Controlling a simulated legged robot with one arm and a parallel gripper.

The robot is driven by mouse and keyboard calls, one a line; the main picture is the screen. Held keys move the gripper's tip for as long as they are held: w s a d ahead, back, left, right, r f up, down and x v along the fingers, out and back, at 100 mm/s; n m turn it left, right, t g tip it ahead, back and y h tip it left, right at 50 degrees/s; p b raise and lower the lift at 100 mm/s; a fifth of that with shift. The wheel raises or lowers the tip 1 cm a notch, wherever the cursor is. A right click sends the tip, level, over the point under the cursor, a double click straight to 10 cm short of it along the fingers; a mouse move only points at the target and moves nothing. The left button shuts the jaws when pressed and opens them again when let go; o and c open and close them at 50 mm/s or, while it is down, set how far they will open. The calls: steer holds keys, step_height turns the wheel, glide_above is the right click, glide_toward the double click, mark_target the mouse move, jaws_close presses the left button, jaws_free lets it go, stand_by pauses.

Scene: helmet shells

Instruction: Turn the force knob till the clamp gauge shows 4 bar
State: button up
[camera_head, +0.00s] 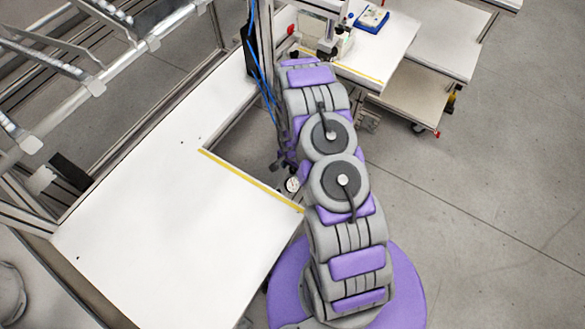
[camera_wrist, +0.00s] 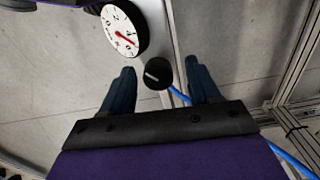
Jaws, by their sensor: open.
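The clamp gauge (camera_wrist: 124,30) is a round white dial with a black rim and a red needle, at the top left of the wrist view. Its numbers are too small and tilted to read surely. The force knob (camera_wrist: 158,74) is a black round cap with a white line mark, just right of and below the gauge. My gripper (camera_wrist: 160,66) is open, its dark fingers on either side of the knob with gaps on both sides; I cannot tell the depth. In the head view a small white dial, likely the gauge (camera_head: 292,185), shows beside my arm, which hides the knob.
A blue hose (camera_wrist: 179,95) runs behind the knob, near a pale metal post (camera_wrist: 164,40). In the head view, a white table (camera_head: 170,240) with a yellow edge strip is at left. Another table (camera_head: 395,50) holds a blue-and-white device (camera_head: 372,19) at the back.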

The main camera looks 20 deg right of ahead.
steer(key=shift+a+f, duration=0.1)
steer(key=shift+d, duration=0.4)
steer(key=shift+c, duration=0.2)
steer(key=shift+d, duration=0.2)
steer(key=c, duration=0.3)
steer(key=shift+a, duration=0.3)
steer(key=c, duration=0.7)
